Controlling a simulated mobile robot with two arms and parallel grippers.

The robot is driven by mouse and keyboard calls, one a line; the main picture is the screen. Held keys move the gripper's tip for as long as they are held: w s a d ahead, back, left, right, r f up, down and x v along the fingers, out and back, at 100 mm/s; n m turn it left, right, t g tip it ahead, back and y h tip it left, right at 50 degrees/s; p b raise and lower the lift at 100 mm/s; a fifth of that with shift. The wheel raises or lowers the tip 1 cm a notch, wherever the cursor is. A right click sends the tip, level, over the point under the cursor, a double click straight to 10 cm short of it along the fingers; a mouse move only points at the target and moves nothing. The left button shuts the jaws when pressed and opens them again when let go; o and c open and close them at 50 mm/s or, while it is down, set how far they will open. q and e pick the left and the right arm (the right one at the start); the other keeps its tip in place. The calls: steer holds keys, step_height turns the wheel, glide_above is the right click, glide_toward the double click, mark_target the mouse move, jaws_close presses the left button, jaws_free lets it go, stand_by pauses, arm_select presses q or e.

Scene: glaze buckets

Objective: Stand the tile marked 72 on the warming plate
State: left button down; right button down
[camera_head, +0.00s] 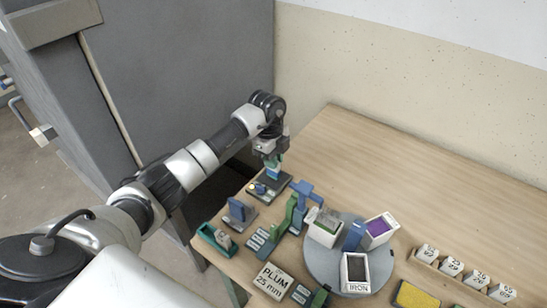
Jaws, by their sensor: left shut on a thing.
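My left gripper (271,158) points down at the left back part of the table. It is shut on a small light-blue and green thing (273,171), mostly hidden by the fingers; no mark on it can be read. Just below is a dark flat plate device (281,183) with a yellow knob, which may be the warming plate. I cannot tell whether the held thing touches it. Several white marked tiles (452,266) stand in a wooden rack (434,263) at the right; their numbers are too small to read surely. My right gripper is not in view.
A round grey turntable (325,272) carries glaze buckets, one labelled IRON (357,288) and one purple inside (378,229). Blue and green stands (290,215) crowd its left. A "PLUM 25 mm" card (272,281) and a yellow sponge (415,297) lie in front. The table's back is clear.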

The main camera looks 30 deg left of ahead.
arm_select(q)
steer(key=shift+f, duration=0.25)
stand_by(0.6)
steer(key=c, duration=1)
jaws_free()
step_height(320, 180, up, 7)
steer(key=p, duration=0.6)
steer(key=shift+r, duration=0.1)
